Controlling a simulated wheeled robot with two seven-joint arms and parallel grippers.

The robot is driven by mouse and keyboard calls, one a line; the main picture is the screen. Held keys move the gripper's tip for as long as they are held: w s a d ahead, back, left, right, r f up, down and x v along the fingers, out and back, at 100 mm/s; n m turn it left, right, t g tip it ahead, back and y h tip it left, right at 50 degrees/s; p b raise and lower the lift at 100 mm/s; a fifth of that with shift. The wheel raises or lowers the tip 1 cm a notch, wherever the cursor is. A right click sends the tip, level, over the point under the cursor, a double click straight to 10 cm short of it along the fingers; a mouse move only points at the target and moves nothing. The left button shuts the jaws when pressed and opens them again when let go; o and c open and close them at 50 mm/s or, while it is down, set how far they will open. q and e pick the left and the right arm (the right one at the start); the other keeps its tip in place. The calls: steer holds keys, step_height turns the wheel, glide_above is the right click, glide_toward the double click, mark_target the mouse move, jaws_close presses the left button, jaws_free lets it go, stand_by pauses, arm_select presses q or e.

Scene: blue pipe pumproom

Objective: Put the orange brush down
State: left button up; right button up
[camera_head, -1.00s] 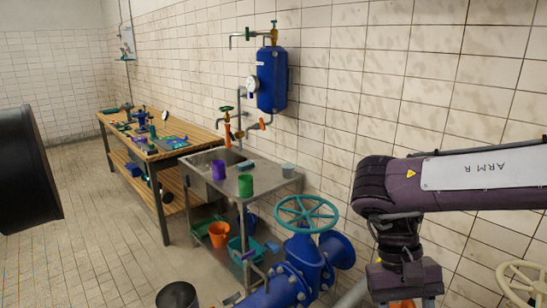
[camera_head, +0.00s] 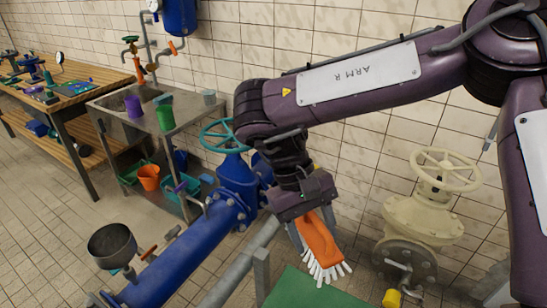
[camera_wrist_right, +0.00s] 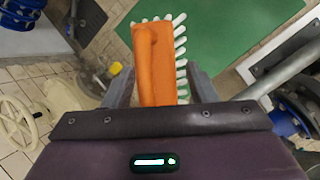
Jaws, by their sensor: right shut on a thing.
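The orange brush (camera_head: 319,240) with white bristles hangs from my right gripper (camera_head: 308,226), bristles pointing down and to the right in the head view. In the right wrist view the brush (camera_wrist_right: 155,60) sits between the two grey fingers of my right gripper (camera_wrist_right: 160,85), which is shut on it. Its bristles stick out on the right side there. The brush is in the air, in front of a green surface (camera_head: 315,290) that also shows in the wrist view (camera_wrist_right: 225,30). My left gripper is not in view.
A blue pipe (camera_head: 190,250) with a teal handwheel valve (camera_head: 222,136) runs at the left, a grey pipe (camera_head: 240,265) beside it. A cream handwheel valve (camera_head: 430,215) stands at the right. A steel sink table (camera_head: 130,110) and a wooden workbench (camera_head: 95,90) stand farther left. A dark funnel (camera_head: 112,245) is at lower left.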

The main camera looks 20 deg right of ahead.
mark_target(335, 276)
steer(key=shift+s+d+f, duration=0.15)
steer(key=shift+s, duration=0.05)
steer(key=s+f+n+p, duration=0.2)
steer(key=s+d+f+n+t+h+p, duration=0.1)
steer(key=s+f+n+p, duration=0.1)
steer(key=n, duration=0.1)
steer(key=s+d+f+n+t+h+p, duration=0.1)
steer(key=s+f+n+p, duration=0.1)
steer(key=f, duration=0.1)
steer(key=shift+s+d, duration=0.1)
steer(key=shift+s, duration=0.15)
steer(key=shift+n, duration=0.3)
steer(key=shift+f+b, duration=0.6)
steer(key=shift+f, duration=9.45)
steer(key=shift+f, duration=0.1)
steer(key=o, duration=1)
steer(key=shift+c, duration=0.2)
